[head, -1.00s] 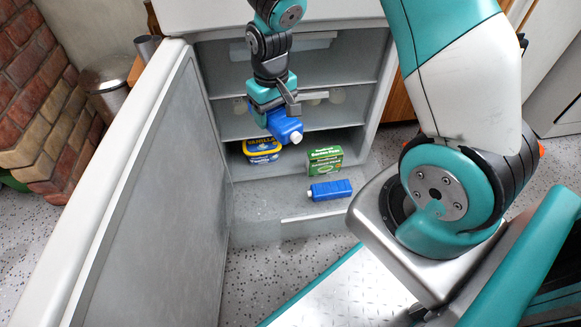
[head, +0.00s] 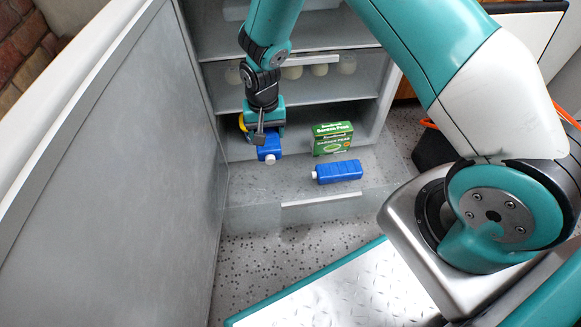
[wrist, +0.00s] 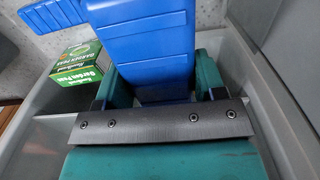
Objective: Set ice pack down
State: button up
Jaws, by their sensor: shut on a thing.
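The blue ice pack (head: 268,152) with a white cap is held in my gripper (head: 263,133), low inside the open fridge-freezer. In the wrist view, my gripper (wrist: 163,85) is shut on the ice pack (wrist: 145,40), with a jaw on each side of it. A second blue ice pack (head: 339,172) lies on its side in the bottom drawer, to the right of the held one; part of it shows in the wrist view (wrist: 50,14). I cannot tell whether the held pack touches the drawer floor.
A green Garden Peas box (head: 332,138) stands behind the lying pack. A yellow tub edge (head: 242,122) shows behind my gripper, mostly hidden. The drawer has a clear front (head: 300,212). The open door (head: 120,170) bounds the left. Several pale round items stand on the shelf above.

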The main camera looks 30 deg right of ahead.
aim_at(272, 178)
notch_tip(272, 178, down, 19)
jog(key=b, duration=1)
jog(key=shift+r, duration=0.2)
jog(key=shift+f, duration=0.1)
jog(key=o, duration=1.1)
jog(key=shift+f, duration=0.1)
jog(key=shift+o, duration=0.2)
